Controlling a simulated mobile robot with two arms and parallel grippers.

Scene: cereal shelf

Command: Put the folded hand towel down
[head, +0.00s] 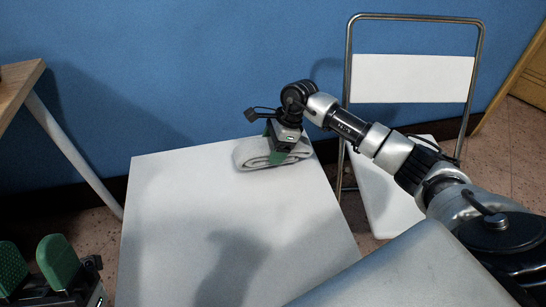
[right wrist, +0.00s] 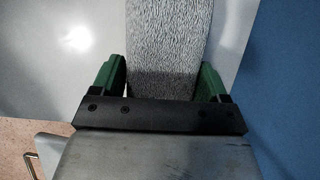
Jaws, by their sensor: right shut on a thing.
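The folded hand towel (head: 251,154) is grey and rolled into layers. It is at the far right corner of the white table (head: 215,215) in the head view. My right gripper (head: 276,152) is shut on the towel from above, with a green finger showing at its near side. In the right wrist view the towel (right wrist: 170,45) lies between the two green fingers. I cannot tell whether the towel rests fully on the table top. My left gripper (head: 38,262) is at the lower left, with its green fingers apart and nothing seen between them.
A white folding chair (head: 413,78) stands right of the table, behind my right arm. A wooden-topped table (head: 18,88) is at the left edge. A blue wall (head: 200,70) is close behind. Most of the white table top is bare.

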